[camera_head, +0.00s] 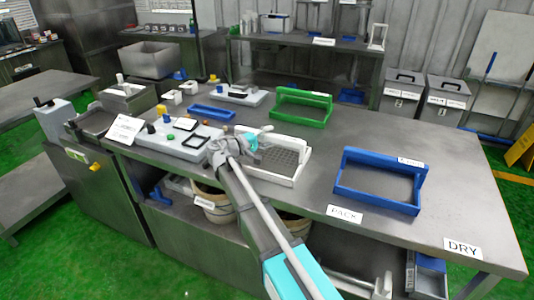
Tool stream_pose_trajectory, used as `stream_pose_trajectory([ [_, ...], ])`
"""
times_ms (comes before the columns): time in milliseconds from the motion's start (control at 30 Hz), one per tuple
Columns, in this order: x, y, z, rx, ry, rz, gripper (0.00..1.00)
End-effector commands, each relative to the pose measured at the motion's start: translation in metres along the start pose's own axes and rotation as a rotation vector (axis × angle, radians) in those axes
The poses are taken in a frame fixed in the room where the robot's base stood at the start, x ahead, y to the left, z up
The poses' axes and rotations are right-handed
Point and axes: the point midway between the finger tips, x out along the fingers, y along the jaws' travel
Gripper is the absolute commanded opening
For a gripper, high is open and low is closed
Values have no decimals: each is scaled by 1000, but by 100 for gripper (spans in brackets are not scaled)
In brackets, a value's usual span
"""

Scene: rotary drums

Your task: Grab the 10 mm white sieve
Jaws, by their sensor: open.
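The white sieve (291,181) sits on the metal bench near the middle, a square white frame with a dark mesh floor and a raised handle bar on its right side. Its size marking cannot be read. My gripper (246,138) is open, at or above the sieve's left edge. The view does not show whether it touches the frame. My arm crosses in front of the sieve's near left part and hides some of it.
A green handled sieve (318,121) stands behind, and a blue handled sieve (376,200) stands to the right. A control panel (184,146) with buttons lies to the left. PACK (344,215) and DRY (462,248) labels mark the front edge. The bench's right end is clear.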

Motion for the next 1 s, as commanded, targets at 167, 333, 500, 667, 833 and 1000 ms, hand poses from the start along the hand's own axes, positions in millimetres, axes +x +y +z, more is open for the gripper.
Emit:
stream_pose_trajectory([
  [167,0,0,0,0,-1,0,68],
  [333,0,0,0,0,-1,0,36],
  [500,1,0,0,0,-1,0,5],
  [667,1,0,0,0,-1,0,0],
  [833,1,0,0,0,-2,1,0],
  [1000,1,2,0,0,-2,1,0],
])
